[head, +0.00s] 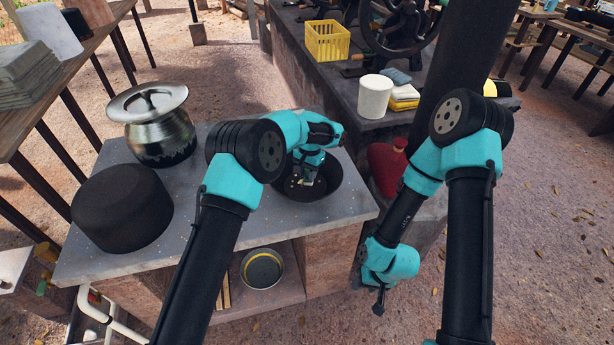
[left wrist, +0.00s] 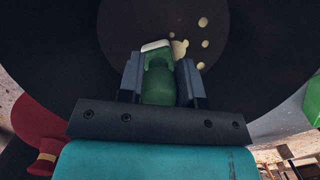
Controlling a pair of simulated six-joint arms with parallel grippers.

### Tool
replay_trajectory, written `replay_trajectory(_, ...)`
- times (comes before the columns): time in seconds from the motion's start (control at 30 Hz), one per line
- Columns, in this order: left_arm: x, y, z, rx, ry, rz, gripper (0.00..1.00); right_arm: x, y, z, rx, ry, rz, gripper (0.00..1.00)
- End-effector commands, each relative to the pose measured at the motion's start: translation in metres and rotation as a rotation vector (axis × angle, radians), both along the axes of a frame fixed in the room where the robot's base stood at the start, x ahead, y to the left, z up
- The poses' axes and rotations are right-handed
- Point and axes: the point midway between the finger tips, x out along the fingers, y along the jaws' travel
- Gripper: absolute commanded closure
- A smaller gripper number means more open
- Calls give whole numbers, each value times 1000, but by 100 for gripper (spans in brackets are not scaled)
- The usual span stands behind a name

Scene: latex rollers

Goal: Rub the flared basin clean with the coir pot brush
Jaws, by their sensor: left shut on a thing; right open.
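The flared basin (head: 334,185) is a wide, dark bowl on the right part of the grey slab in the head view. It fills most of the left wrist view (left wrist: 75,60), where several cream spots (left wrist: 182,48) show on its inside. My left gripper (head: 304,182) points down into the basin and is shut on the coir pot brush. In the left wrist view the brush's green body (left wrist: 158,82) sits between the fingers, with a pale edge at its far end. I cannot tell whether it touches the basin. My right gripper (head: 378,304) hangs open and empty, low beside the slab.
A silver pot with a lid (head: 160,125) and an upturned-looking black pot (head: 122,207) stand on the slab's left. A red vessel (head: 386,166) is right of the basin. A white cylinder (head: 375,96), yellow cloths (head: 404,97) and a yellow crate (head: 327,41) are behind.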

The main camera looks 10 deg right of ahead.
Motion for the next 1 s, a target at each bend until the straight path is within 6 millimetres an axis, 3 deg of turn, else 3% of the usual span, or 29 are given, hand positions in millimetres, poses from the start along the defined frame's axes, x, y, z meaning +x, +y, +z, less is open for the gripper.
replay_trajectory(0.37, 3, -1, 0, -1, -1, 0, 100, 0, 0, 0, 0, 0, 0, 57)
replay_trajectory(0.77, 27, -7, -3, 0, -2, 1, 100, 0, 0, 0, 0, 0, 0, 57)
replay_trajectory(1.0, 29, -7, -3, 0, 0, 1, 100, 0, 0, 0, 0, 0, 0, 57)
